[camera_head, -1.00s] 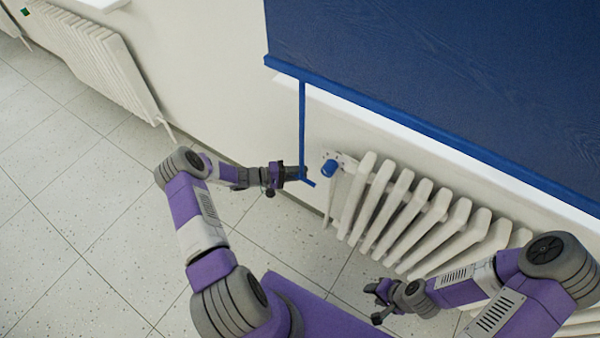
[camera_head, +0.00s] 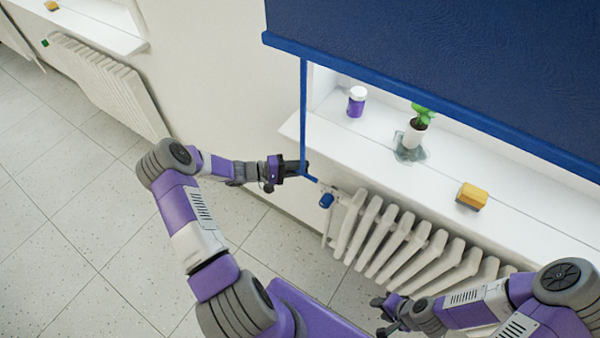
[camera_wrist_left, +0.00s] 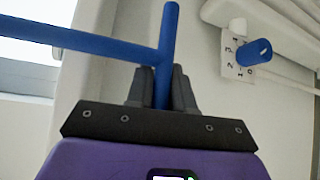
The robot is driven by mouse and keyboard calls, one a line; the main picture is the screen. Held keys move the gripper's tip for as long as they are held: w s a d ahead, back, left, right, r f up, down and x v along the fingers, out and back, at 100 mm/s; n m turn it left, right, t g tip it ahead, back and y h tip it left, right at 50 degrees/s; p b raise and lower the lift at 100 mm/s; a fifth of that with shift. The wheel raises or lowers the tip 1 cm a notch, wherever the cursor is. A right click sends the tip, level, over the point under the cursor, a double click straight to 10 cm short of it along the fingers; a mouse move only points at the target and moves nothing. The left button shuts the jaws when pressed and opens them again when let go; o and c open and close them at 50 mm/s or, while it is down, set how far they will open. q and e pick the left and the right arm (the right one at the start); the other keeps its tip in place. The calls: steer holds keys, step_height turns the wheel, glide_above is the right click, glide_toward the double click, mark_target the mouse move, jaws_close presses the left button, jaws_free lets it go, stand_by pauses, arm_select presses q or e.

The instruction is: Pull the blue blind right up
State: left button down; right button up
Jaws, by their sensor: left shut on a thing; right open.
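The blue blind (camera_head: 430,65) hangs across the upper right of the head view, its bottom bar above the white windowsill. A blue strap (camera_head: 303,115) runs down from the bar's left end to a short blue handle (camera_head: 312,178). My left gripper (camera_head: 300,169) is shut on this handle. The left wrist view shows the handle (camera_wrist_left: 168,40) upright between the fingers (camera_wrist_left: 162,88), with the strap (camera_wrist_left: 85,40) running off to the left. My right gripper (camera_head: 381,315) is open and empty at the bottom, in front of the radiator.
The windowsill (camera_head: 350,140) holds a purple jar (camera_head: 356,103), a potted plant (camera_head: 417,130) on a glass dish and a yellow sponge (camera_head: 472,196). A white radiator (camera_head: 400,240) with a blue valve knob (camera_head: 326,200) stands below. The floor at left is clear.

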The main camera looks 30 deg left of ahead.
arm_select(q)
steer(key=shift+r+p, duration=0.9)
steer(key=shift+r, duration=1.35)
steer(key=c, duration=1.1)
jaws_free()
